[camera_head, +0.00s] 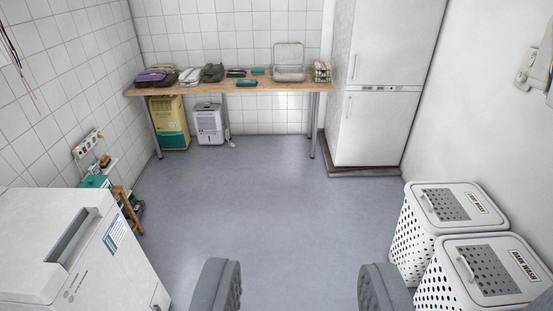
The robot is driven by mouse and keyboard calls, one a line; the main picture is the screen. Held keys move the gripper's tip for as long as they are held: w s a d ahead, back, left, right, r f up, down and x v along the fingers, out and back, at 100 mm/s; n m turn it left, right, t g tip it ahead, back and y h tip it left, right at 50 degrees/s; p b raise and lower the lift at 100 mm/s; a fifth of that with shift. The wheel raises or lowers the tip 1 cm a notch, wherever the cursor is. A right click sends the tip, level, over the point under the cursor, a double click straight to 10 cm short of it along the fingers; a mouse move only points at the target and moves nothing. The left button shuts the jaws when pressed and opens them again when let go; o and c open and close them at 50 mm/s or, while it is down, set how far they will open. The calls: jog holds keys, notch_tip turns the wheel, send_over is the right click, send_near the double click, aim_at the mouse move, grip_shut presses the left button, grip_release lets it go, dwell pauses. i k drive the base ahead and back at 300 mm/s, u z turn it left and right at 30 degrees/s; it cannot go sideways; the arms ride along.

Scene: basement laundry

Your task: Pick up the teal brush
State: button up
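My gripper (298,275) shows as two grey padded fingers at the bottom edge, wide apart, with only floor between them. It is open and empty, far from the table. The wooden table (180,90) stands against the back tiled wall. Near its middle lie a small teal item (257,71), a dark green item (236,73) behind, and a longer dark teal item (246,83) near the front edge. They are too small to tell which is the teal brush.
Laundry hampers (480,275) are at right, a white appliance (60,245) at left. The middle floor (265,205) is clear.

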aim_at(253, 71)
jog(key=u, duration=0.3)
jog(key=i, duration=4.85)
jog(key=z, duration=0.25)
